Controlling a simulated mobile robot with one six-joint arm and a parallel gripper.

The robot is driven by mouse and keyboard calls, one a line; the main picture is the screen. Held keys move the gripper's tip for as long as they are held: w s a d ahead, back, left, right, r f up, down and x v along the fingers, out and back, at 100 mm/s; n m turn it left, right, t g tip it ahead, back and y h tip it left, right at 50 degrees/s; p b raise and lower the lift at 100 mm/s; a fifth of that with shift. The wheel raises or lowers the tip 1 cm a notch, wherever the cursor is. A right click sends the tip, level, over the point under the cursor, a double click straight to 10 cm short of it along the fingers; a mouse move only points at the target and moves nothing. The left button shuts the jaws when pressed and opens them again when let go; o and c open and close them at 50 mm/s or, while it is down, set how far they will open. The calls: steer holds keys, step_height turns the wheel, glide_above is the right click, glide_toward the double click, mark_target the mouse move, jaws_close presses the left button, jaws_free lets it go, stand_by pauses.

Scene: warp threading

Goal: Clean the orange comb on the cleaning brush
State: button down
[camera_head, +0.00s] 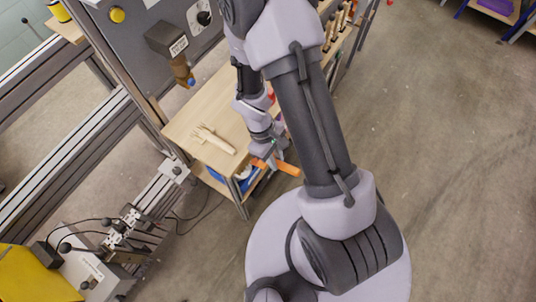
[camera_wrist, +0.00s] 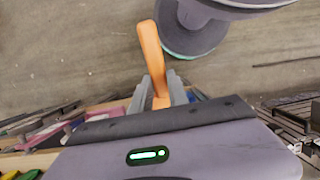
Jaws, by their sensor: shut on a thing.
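My gripper (camera_head: 275,161) is shut on the orange comb (camera_head: 288,168), low beside the wooden table. In the wrist view the orange comb (camera_wrist: 152,50) juts out from between my gripper's fingers (camera_wrist: 161,95) over the floor, and its held end is partly hidden. Its teeth cannot be made out. A dark box with a small label (camera_head: 177,46) sticks out from the grey panel, with a brown part (camera_head: 183,71) ending in a blue tip under it. This looks like the cleaning brush. My gripper is well apart from it, lower and to the right.
A pale wooden fork-like tool (camera_head: 213,139) lies on the wooden table (camera_head: 195,117). Several wooden-handled tools (camera_head: 335,25) stand in a rack at the table's far side. A metal rail frame (camera_head: 75,160) runs at left. The floor (camera_head: 455,150) at right is clear.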

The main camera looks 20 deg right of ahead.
steer(key=s+d+b, duration=0.1)
steer(key=s, duration=0.1)
steer(key=s+d+b, duration=0.2)
steer(key=shift+s+d+f, duration=0.15)
steer(key=shift+s+d, duration=0.05)
steer(key=shift+s, duration=0.15)
steer(key=shift+s+d, duration=0.25)
steer(key=shift+s, duration=0.15)
